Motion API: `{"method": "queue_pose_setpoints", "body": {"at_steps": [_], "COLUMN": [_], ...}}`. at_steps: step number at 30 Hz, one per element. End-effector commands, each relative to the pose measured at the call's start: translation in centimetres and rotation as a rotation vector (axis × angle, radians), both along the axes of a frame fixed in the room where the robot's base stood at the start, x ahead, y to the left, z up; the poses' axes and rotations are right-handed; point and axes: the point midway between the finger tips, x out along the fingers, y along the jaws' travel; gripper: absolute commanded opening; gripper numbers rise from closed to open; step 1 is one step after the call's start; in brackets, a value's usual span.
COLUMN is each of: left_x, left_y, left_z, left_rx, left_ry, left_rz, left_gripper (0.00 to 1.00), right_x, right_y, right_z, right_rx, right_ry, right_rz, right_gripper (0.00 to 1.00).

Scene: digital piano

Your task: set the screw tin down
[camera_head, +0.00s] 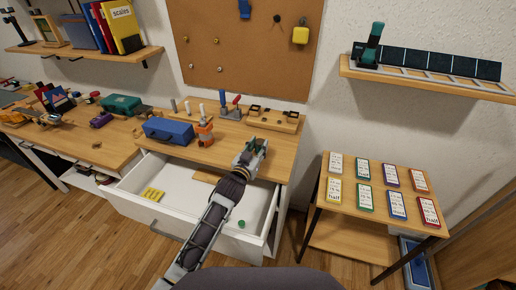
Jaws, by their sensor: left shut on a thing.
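My left gripper (255,152) is over the right end of the desk, above the back right of the open drawer (270,215). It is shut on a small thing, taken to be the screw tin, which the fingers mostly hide. I cannot make out the tin's shape or whether it touches the desk. My left arm crosses over the drawer. My right gripper is not in view.
The drawer holds a yellow item (153,194) and a small green round thing (241,224). A blue case (168,131), an orange holder (205,134) and a wooden tray (273,120) stand on the desk. A side table (345,213) with several coloured cards is at right.

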Motion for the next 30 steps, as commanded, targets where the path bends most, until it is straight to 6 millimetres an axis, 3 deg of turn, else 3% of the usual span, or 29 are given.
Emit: {"method": "queue_pose_setpoints", "body": {"at_steps": [4,15,16,20,30], "left_x": [0.0,0.0,-0.01,-0.01,-0.01], "left_y": [-0.01,-0.01,-0.01,-0.01,0.0], "left_z": [-0.25,-0.56,-0.57,-0.55,-0.51], "left_rx": [-0.001,0.0,0.0,0.0,0.0], "left_ry": [-0.002,-0.001,-0.001,-0.001,-0.001], "left_rz": [0.0,0.0,0.0,0.0,0.0], "left_gripper": [0.1,0.1,0.37,0.54,0.56], "right_x": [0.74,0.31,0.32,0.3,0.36], "right_y": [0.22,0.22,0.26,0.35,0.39], "right_z": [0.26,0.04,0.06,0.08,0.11], "right_rx": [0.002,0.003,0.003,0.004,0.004], "right_ry": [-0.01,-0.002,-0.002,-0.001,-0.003], "right_rz": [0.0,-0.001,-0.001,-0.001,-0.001], "right_gripper": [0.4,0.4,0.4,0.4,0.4]}}
